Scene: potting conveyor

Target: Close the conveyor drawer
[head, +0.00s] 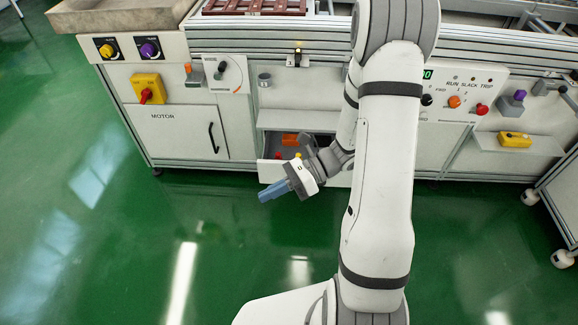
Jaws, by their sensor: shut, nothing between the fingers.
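The conveyor drawer (338,180) is in the lower middle of the white conveyor cabinet in the head view. It stands open, and I see down into it. An orange block and small red and yellow pieces show inside. My arm and wrist hide much of its right side. My gripper (272,191) has blue fingers that are shut and empty. It points left and down, in front of the drawer's left part. I cannot tell whether it touches the drawer front.
A motor cupboard door (176,132) with a black handle is left of the drawer. A control panel (462,100) with knobs and a shelf with a yellow box (514,139) are to the right. The green floor (130,240) in front is clear. A wheeled frame stands at the right edge.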

